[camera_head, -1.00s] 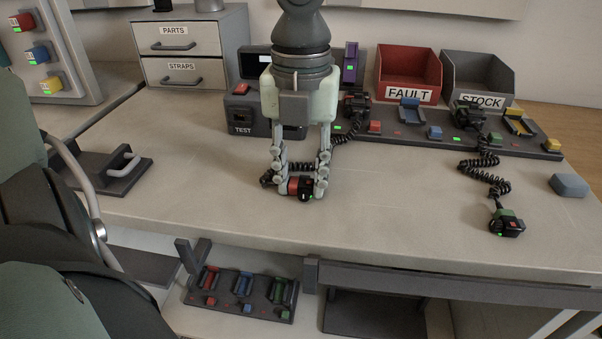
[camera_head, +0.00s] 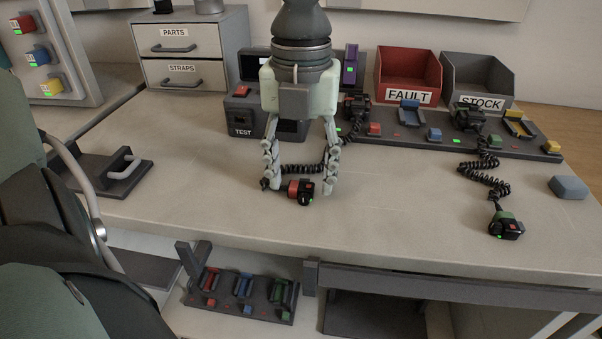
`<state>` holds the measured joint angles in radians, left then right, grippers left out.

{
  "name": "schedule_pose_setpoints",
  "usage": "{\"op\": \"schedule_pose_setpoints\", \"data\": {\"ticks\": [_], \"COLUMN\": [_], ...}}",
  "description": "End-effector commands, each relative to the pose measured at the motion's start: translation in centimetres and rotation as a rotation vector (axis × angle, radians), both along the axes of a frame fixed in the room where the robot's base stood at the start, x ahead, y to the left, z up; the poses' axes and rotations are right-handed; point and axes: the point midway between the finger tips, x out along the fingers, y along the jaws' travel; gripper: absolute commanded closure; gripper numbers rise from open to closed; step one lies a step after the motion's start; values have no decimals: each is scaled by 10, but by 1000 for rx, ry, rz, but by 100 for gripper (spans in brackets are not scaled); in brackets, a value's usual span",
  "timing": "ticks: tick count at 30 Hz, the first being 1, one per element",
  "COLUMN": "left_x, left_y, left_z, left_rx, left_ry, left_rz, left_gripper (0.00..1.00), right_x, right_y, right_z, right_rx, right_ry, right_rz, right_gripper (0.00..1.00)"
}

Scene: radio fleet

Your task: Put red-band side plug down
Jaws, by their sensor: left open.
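The red-band side plug (camera_head: 301,191) lies on the bench top near the front edge, a small black plug with a red band and a green light. Its coiled black cord (camera_head: 303,168) runs back toward the tester and the charger strip. My left gripper (camera_head: 301,187) points straight down over the plug, its fingers spread on either side and apart from it. My right gripper is not in view.
A green-banded plug (camera_head: 507,226) lies at the right on its coiled cord. The TEST unit (camera_head: 243,115), charger strip (camera_head: 470,141), red FAULT bin (camera_head: 407,75) and grey STOCK bin (camera_head: 478,79) stand behind. A grey block (camera_head: 569,187) sits far right. The front middle is clear.

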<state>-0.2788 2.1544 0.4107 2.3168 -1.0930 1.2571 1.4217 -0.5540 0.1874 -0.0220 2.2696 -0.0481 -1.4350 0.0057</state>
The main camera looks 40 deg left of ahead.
Motion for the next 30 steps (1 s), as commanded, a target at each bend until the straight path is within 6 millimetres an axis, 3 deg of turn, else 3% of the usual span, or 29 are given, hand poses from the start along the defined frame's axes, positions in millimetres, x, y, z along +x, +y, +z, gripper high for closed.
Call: {"op": "schedule_pose_setpoints", "data": {"ticks": [6,13,19,30], "left_x": [2,2,1,0], "left_y": [0,0,0,0], "left_z": [53,95,109,110], "left_rx": [1,1,0,0], "left_ry": [-10,-6,-4,-2], "left_rz": [1,1,0,-1], "left_gripper": [48,48,48,48], "right_x": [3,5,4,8], "right_y": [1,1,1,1], "right_z": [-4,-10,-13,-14], "right_rx": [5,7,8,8], "right_ry": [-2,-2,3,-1], "right_rz": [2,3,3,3], "right_gripper": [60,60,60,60]}}
